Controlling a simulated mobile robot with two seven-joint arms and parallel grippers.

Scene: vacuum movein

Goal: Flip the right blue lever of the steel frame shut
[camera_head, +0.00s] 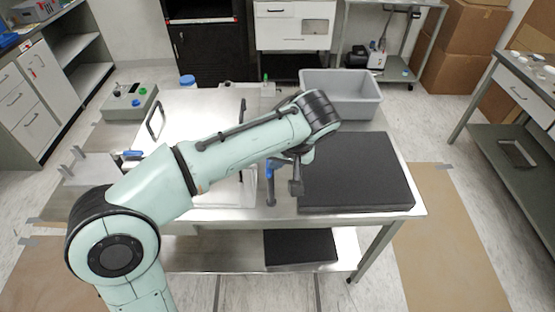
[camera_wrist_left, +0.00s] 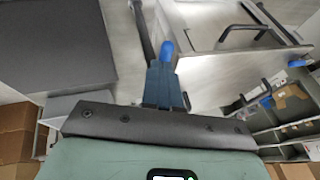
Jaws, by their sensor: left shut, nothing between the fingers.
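The steel frame (camera_head: 215,200) stands on the table, mostly behind my left arm in the head view. Its right blue lever (camera_head: 270,172) sits at the frame's right front side, upright. In the left wrist view the lever's bright blue end (camera_wrist_left: 167,48) shows just beyond my fingertips. The left blue lever (camera_head: 132,154) is at the frame's left side. My left gripper (camera_wrist_left: 165,72) is shut with nothing held, pointing at the right lever. It is close to the lever; I cannot tell whether they touch. My right gripper is not in view.
A black slab (camera_head: 360,180) lies right of the frame, close to my left gripper. A grey bin (camera_head: 342,95) stands behind it. A control box (camera_head: 130,102) with coloured buttons is at the back left. A second dark block (camera_head: 300,248) lies on the lower shelf.

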